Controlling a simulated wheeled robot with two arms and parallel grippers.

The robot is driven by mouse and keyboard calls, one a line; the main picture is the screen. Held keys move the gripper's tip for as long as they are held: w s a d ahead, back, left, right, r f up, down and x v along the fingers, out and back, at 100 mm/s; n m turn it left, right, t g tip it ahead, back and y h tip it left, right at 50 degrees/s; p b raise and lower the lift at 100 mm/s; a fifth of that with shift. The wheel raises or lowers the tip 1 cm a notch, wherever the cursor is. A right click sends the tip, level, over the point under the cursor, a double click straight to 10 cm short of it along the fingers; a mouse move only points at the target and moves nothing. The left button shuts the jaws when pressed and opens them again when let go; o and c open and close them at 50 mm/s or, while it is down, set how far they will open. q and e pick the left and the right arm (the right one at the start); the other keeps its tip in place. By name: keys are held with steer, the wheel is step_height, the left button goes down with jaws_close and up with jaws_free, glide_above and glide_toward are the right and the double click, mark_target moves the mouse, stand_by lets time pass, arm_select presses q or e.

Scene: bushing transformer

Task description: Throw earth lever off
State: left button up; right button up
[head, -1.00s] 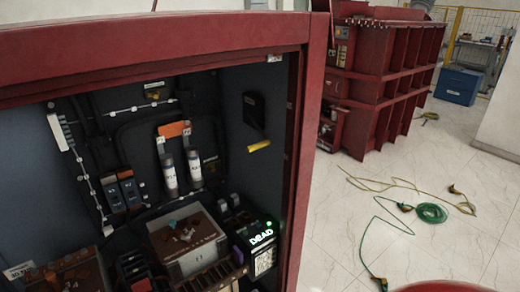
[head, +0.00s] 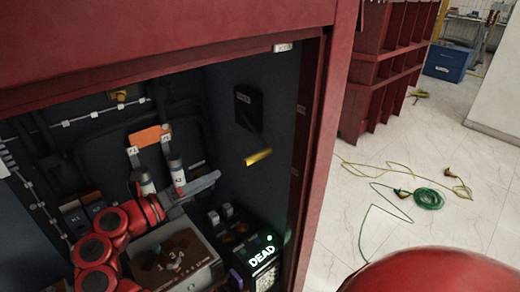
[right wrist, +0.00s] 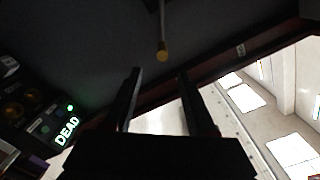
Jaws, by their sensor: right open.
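The earth lever (head: 258,157) has a yellow grip on a dark shaft. It hangs down and outward from a black box (head: 248,107) on the cabinet's right inner wall. My right gripper (head: 214,178) is inside the cabinet, to the left of and slightly below the yellow grip in the head view. In the right wrist view, my right gripper (right wrist: 159,73) is open and empty. The lever's yellow end (right wrist: 162,53) shows just beyond the fingertips, roughly between them and apart from them. My left gripper is out of view.
A tester reading DEAD (head: 263,258) with a green light stands below the lever. Two fuse cylinders stand behind my right arm, near an orange tag (head: 150,136). A brown-topped tray (head: 175,262) lies below the arm. The red cabinet frame (head: 318,150) borders the right side.

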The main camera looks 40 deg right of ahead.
mark_target(268, 152)
steer(key=d+p, duration=0.2)
steer(key=d, duration=0.3)
steer(key=d+p, duration=0.2)
steer(key=d, duration=0.3)
steer(key=d+p, duration=0.2)
steer(key=d, duration=0.3)
steer(key=shift+w+d+r, duration=0.2)
steer(key=shift+w+d, duration=0.1)
steer(key=shift+w+d+f, duration=0.1)
steer(key=shift+d+f, duration=0.1)
steer(key=shift+d, duration=0.45)
jaws_close()
